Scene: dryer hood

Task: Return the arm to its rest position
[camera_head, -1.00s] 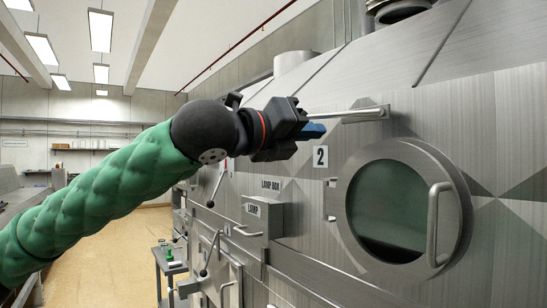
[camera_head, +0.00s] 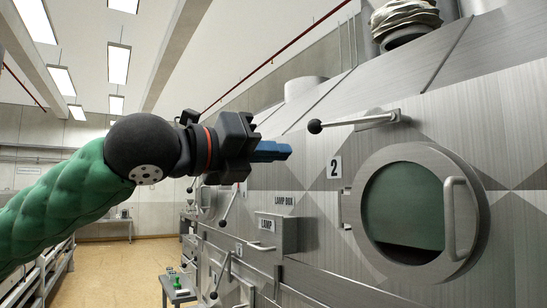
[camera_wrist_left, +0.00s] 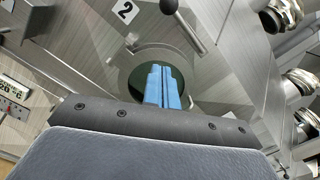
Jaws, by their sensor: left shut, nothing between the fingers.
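My left arm, in a green padded sleeve, comes in from the left in the head view. Its left gripper (camera_head: 272,150) has blue fingers that are shut and empty, pointing right in front of the dryer hood (camera_head: 420,135). In the left wrist view, the closed blue fingers (camera_wrist_left: 163,88) stand in front of the round window. A black-knobbed lever (camera_head: 355,122) on the hood lies to the right of the fingertips, apart from them in the head view. My right gripper is not seen.
A round window with a handle (camera_head: 461,219) is at the right, beside the label "2" (camera_head: 334,167). The lamp box (camera_head: 277,233) and several levers project from the hood below the gripper. A small cart (camera_head: 178,290) stands on the floor, which is open at the lower left.

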